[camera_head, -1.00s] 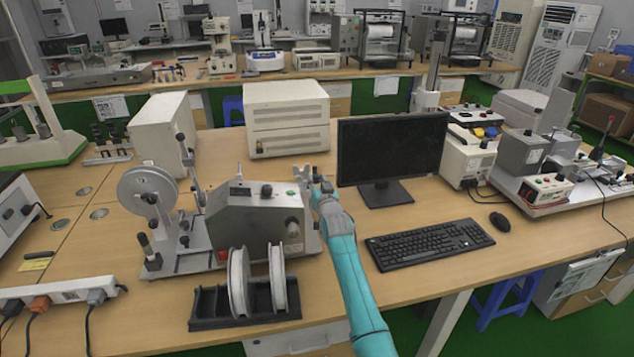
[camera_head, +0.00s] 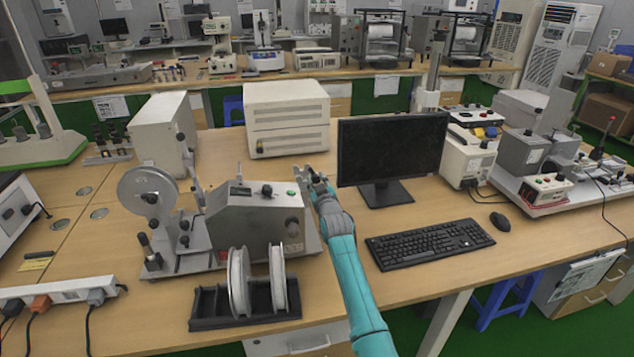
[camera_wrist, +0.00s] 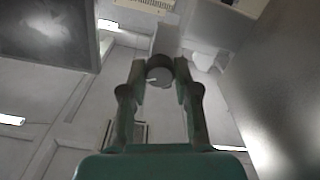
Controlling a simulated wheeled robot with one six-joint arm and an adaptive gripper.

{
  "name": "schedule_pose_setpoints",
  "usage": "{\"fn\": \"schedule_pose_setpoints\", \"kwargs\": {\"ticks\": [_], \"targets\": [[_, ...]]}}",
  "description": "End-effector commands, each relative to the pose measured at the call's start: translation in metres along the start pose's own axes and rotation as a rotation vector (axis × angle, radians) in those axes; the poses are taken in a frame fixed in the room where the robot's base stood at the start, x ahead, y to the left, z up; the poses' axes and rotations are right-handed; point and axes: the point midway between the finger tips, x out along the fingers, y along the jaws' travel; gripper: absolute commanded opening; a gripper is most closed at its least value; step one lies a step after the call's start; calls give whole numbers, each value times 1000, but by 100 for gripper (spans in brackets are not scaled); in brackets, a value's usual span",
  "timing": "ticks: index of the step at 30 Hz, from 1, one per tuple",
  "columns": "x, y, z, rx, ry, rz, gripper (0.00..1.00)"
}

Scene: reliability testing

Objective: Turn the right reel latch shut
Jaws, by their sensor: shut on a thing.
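The grey reel machine (camera_head: 255,222) stands on the wooden table, with a white reel (camera_head: 147,190) upright on its left side. My gripper (camera_head: 310,178) is at the machine's back right corner, beside the monitor's left edge. In the wrist view my gripper (camera_wrist: 160,75) has both fingers closed around a dark round knob (camera_wrist: 159,71), which looks like the right reel latch. The knob's fine shape is blurred. In the head view the knob is too small and hidden by my fingers to make out, and I cannot read its turn angle. No reel shows at my fingers.
Two loose white reels (camera_head: 239,284) stand in a black rack (camera_head: 210,308) in front of the machine. A beige cabinet (camera_head: 286,118) is behind. Table near the keyboard is clear.

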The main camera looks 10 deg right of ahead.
Motion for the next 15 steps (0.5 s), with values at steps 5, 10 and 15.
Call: {"fn": "schedule_pose_setpoints", "kwargs": {"ticks": [5, 10, 15], "targets": [[0, -1, 0, -167, 0, 0, 0], [0, -1, 0, -329, 0, 0, 0], [0, -2, 0, -490, 0, 0, 0]]}}
